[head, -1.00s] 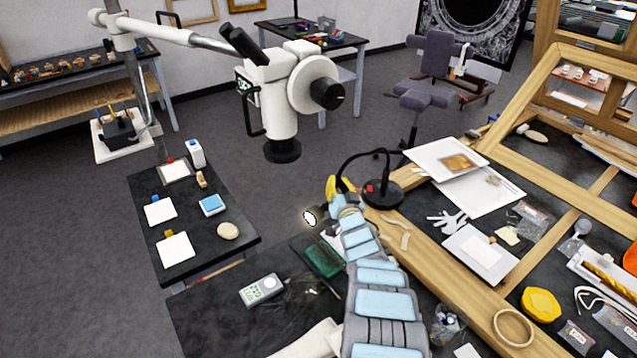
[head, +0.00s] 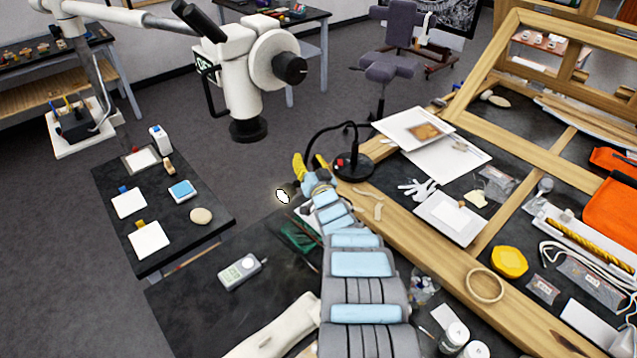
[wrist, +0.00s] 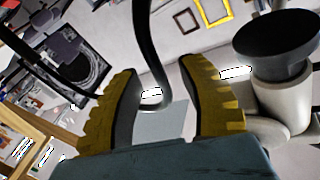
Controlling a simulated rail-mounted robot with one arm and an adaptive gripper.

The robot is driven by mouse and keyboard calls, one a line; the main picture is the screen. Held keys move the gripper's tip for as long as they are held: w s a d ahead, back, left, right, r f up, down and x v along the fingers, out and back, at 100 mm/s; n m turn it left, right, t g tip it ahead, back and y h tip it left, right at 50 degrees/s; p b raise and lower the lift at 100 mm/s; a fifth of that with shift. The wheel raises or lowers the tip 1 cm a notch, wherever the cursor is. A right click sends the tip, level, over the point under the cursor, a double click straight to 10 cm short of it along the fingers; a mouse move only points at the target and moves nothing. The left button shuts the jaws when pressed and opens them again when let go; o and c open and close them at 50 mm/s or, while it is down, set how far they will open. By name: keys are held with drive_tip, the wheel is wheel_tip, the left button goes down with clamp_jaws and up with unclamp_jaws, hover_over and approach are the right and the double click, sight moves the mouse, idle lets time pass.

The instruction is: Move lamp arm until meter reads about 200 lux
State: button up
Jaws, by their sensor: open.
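The black gooseneck lamp arm (head: 327,129) rises from a round base (head: 353,168) with a red switch and bends left and down. Its lit lamp head (head: 284,195) is at the left of my gripper. The light meter (head: 241,271), pale with a small greenish screen, lies on the dark bench; its reading is too small to make out. My gripper (head: 310,166) has yellow fingers, spread apart. In the wrist view, the dark curved lamp arm (wrist: 143,45) shows between the open fingers (wrist: 160,70); I cannot tell whether it touches either finger.
A white microscope (head: 232,75) stands beyond the bench. A side table (head: 190,235) holds swatches and small blocks. To the right is a wooden frame (head: 425,240) with white sheets (head: 447,155) and tools. A green object (head: 298,237) lies beside my arm.

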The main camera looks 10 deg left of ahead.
drive_tip(key=v, duration=1.1)
idle(1.0)
idle(0.3)
drive_tip(key=shift+r, duration=0.15)
